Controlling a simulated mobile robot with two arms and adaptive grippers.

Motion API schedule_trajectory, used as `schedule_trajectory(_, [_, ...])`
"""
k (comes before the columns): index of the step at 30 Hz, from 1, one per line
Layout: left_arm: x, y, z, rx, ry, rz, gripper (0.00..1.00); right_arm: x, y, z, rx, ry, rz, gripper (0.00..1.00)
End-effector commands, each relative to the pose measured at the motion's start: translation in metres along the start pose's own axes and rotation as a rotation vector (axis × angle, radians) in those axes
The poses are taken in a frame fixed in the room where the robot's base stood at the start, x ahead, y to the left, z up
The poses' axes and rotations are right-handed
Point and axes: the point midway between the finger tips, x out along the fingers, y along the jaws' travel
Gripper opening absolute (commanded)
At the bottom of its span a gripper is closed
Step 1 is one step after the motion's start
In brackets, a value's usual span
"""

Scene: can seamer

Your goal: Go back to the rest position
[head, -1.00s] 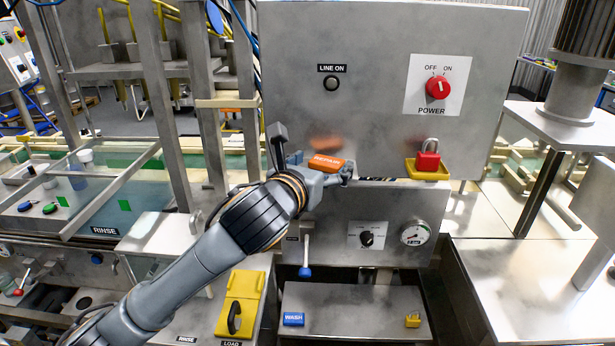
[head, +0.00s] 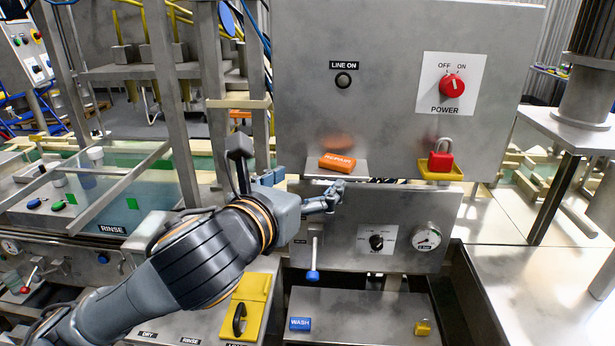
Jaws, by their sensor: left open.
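My left gripper (head: 335,192) reaches in from the lower left, in front of the steel machine panel. It is open, with nothing visible between its fingers. An orange block marked REPAIR (head: 338,162) lies on a small steel ledge (head: 350,171) just above and behind the gripper, apart from it. The red POWER knob (head: 452,86) sits on the upper panel. A red padlock (head: 440,160) stands in a yellow tray on the ledge's right. My right gripper is not in view.
Below the gripper are a blue-tipped lever (head: 313,274), a black knob (head: 376,241) and a gauge (head: 426,235). A blue WASH block (head: 300,323) and small yellow padlock (head: 422,327) rest on the lower shelf (head: 360,312). A yellow hasp plate (head: 246,307) lies left of it.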

Motion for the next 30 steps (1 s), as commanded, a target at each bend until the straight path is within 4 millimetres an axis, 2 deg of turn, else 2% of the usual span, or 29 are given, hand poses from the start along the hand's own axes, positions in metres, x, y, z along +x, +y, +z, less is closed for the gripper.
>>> schedule_trajectory(2, [0.001,0.001,-0.009,-0.056,0.017,0.0,0.82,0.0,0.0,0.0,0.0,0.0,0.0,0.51])
schedule_trajectory(5, [0.003,0.003,-0.034,-0.242,0.065,0.009,0.82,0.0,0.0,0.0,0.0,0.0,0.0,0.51])
schedule_trajectory(10, [-0.001,0.015,-0.109,-0.793,0.194,0.1,0.82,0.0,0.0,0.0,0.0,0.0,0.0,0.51])
schedule_trajectory(14, [-0.014,0.027,-0.172,-1.245,0.272,0.245,0.82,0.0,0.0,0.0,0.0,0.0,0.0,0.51])
schedule_trajectory(20, [-0.056,0.044,-0.277,-1.897,0.308,0.605,0.82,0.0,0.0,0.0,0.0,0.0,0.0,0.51])
schedule_trajectory(21, [-0.069,0.047,-0.298,-2.014,0.296,0.695,0.82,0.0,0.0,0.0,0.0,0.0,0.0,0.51])
schedule_trajectory(24, [-0.1,0.053,-0.343,-2.258,0.236,0.919,0.82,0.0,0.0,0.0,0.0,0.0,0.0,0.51])
schedule_trajectory(30, [-0.156,0.059,-0.403,-2.547,0.056,1.283,0.82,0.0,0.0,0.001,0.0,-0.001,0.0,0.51])
